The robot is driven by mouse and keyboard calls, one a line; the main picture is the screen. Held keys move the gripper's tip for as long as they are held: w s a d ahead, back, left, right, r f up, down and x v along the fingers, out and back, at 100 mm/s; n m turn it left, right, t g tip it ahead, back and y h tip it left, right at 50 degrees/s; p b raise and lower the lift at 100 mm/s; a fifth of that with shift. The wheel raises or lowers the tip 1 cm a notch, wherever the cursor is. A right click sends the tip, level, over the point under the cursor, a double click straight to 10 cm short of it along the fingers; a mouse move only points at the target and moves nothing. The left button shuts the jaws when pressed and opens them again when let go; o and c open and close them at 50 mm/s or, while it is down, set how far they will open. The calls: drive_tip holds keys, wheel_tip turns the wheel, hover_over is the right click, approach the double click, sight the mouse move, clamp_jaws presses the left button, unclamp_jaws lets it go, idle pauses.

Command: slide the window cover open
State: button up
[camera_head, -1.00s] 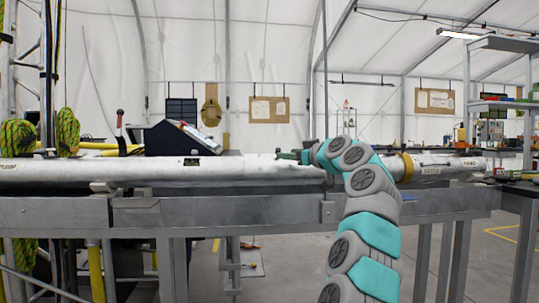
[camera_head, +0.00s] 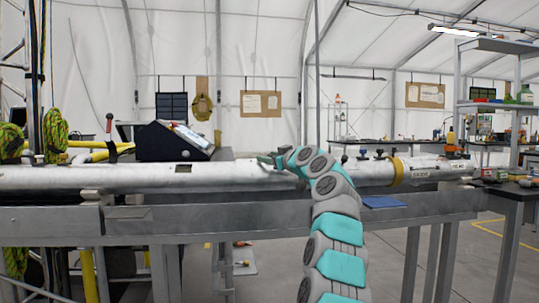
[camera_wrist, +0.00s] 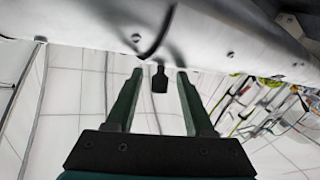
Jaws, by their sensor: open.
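A long pale metal tube (camera_head: 120,176) lies level along a grey bench beam. A small dark rectangular window opening (camera_head: 183,169) shows in its near side. My gripper (camera_head: 266,160) is at the tube to the right of this opening. In the wrist view my gripper (camera_wrist: 157,98) is open, with its two dark green fingers apart. A small dark tab (camera_wrist: 160,79) shows between the fingertips, next to a curved dark line on the tube (camera_wrist: 205,35). I cannot tell if the fingers touch the tab. The window cover's outline is not clear.
A dark sloped console (camera_head: 170,142) stands behind the tube at left. A yellow ring (camera_head: 397,171) circles the tube at right. A blue flat item (camera_head: 382,202) lies on the bench, right of my arm. Coiled green ropes (camera_head: 55,135) hang at far left.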

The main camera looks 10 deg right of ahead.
clamp_jaws()
idle(0.4)
idle(1.0)
